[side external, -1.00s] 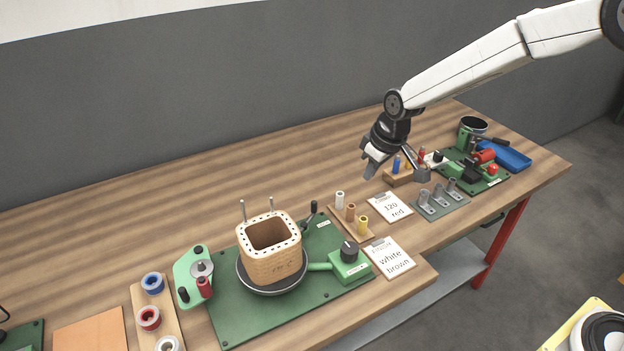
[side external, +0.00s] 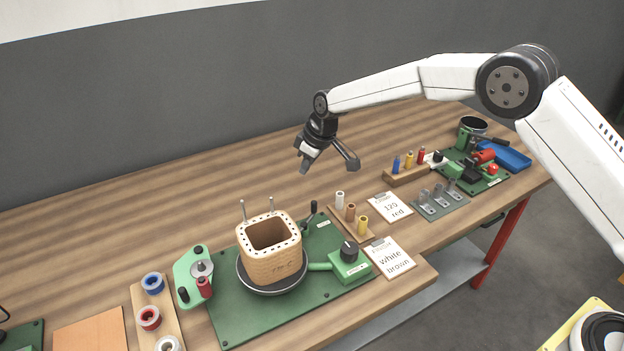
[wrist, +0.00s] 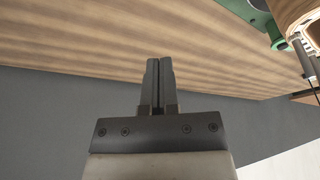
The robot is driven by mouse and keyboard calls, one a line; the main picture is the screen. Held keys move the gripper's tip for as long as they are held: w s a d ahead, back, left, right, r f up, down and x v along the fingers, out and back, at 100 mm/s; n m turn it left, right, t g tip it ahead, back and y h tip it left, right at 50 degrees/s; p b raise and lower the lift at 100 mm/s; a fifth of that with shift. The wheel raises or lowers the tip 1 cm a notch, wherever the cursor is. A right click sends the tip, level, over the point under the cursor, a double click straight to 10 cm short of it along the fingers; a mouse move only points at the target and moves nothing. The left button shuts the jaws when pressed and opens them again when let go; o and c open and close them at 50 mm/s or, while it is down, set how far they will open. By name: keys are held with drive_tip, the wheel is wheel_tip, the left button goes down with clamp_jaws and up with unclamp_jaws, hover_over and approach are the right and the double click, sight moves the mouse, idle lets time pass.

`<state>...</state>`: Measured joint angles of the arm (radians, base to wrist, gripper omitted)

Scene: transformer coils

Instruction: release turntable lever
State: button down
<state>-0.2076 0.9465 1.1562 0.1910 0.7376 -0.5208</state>
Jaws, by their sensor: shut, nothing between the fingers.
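The turntable (side external: 243,278) is a dark round plate on a green base board (side external: 235,325), and a square wooden coil former (side external: 272,262) stands on it. An upright black-handled lever (side external: 314,208) stands at the board's back edge, right of the former. A green block with a black knob (side external: 349,250) sits on the board's right side, joined to the turntable by a green arm. My gripper (side external: 305,168) is shut and empty, in the air above and behind the board. In the wrist view its fingers (wrist: 158,62) are together over bare wood.
Two thin metal pins rise at the former's back. White, brown and yellow spools (side external: 351,213) stand on a strip to the right, beside cards reading "120 red" (side external: 392,206) and "white brown" (side external: 390,258). A green crank unit (side external: 194,277) is left. The table behind is clear.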

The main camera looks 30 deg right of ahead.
drive_tip(key=shift+w+a+f, duration=0.1)
drive_tip(key=shift+w+f, duration=0.05)
idle(0.4)
drive_tip(key=shift+x, duration=4.85)
drive_tip(key=shift+s+d, duration=0.55)
drive_tip(key=shift+s, duration=0.25)
drive_tip(key=shift+s+d, duration=0.55)
drive_tip(key=shift+s, duration=0.3)
drive_tip(key=shift+s+d+m+h, duration=0.3)
drive_tip(key=shift+s+d+m, duration=0.05)
drive_tip(key=shift+m, duration=0.55)
drive_tip(key=shift+s+d+m, duration=0.1)
drive_tip(key=shift+s+m, duration=0.05)
drive_tip(key=shift+m, duration=0.35)
drive_tip(key=shift+s+d+m+t+h, duration=0.2)
drive_tip(key=shift+s+m+h, duration=0.15)
drive_tip(key=shift+m, duration=0.45)
drive_tip(key=shift+s+d+m+t+h, duration=0.15)
drive_tip(key=shift+s+m+h, duration=0.2)
drive_tip(key=shift+m, duration=0.45)
drive_tip(key=shift+s+d, duration=0.15)
drive_tip(key=shift+s, duration=0.85)
